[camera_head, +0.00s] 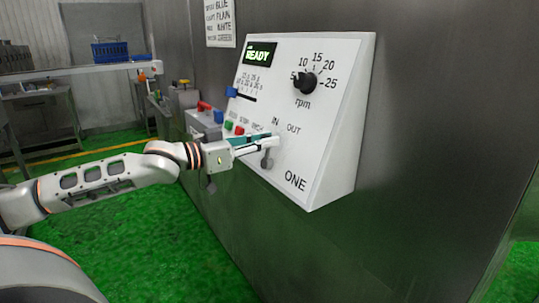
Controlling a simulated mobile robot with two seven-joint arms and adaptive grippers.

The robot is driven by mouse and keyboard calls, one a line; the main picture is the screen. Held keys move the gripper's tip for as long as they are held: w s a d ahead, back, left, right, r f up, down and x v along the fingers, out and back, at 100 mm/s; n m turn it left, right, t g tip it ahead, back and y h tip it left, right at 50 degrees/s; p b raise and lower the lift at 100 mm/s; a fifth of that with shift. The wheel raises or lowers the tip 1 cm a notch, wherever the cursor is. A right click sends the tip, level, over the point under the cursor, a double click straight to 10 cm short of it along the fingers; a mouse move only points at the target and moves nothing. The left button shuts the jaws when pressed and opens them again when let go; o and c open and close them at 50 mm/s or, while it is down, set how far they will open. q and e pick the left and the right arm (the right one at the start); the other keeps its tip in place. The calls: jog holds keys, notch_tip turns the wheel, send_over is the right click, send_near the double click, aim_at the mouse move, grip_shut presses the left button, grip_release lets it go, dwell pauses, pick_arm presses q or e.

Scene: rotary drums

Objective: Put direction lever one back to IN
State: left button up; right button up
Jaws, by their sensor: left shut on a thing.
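A white sloped control panel marked ONE (325,130) stands on the grey metal wall. Its direction lever (267,160), a small grey piece, shows just below the labels IN and OUT. My left gripper (264,143) reaches in from the left and is shut on the lever in front of the panel. The fingers hide part of the lever, so I cannot tell which label it points to. My right gripper is not in view.
The panel also carries a black rpm knob (305,83), a green READY display (259,54), a blue slider knob (231,92) and small coloured buttons left of my gripper. A grey box with a red handle (204,106) stands behind. Green floor (150,240) lies open below my arm.

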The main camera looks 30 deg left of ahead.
pick_arm(q)
jog(key=shift+w+a+f, duration=0.25)
jog(key=shift+a+f, duration=0.05)
jog(key=shift+a, duration=0.4)
jog(key=shift+w+a+r, duration=0.1)
jog(key=shift+w+a, duration=0.15)
jog(key=shift+a, duration=0.45)
jog(key=o, duration=0.8)
jog(key=shift+o, duration=0.2)
jog(key=shift+d, duration=0.1)
jog(key=shift+r, duration=0.1)
notch_tip(320, 180, up, 10)
